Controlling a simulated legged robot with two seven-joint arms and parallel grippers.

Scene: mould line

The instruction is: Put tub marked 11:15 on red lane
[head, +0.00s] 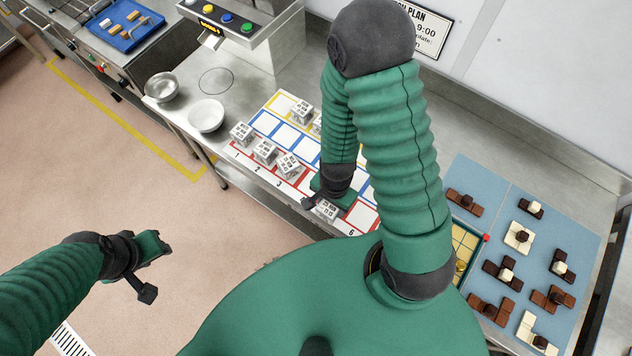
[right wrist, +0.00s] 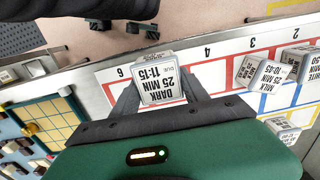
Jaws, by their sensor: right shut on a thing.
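My right gripper (head: 325,205) is shut on a white tub (right wrist: 162,85) whose label reads "DARK 25 MIN 11:15". The tub is upside down in the right wrist picture and shows partly below the gripper in the head view (head: 327,210). It is over the red lane (right wrist: 208,76), between the numbers 4 and 6, where it covers the number 5. I cannot tell whether it touches the board. Red-lane spaces 1, 2 and 3 hold tubs, one marked 10:45 (right wrist: 256,72). My left gripper (head: 150,272) is open and empty above the floor.
A tub (head: 302,110) stands on the yellow lane; another beside it is partly hidden by my right arm. Red space 4 is bare. Two bowls (head: 206,115) stand left of the board. Blue mats with chocolate pieces (head: 519,237) lie at right.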

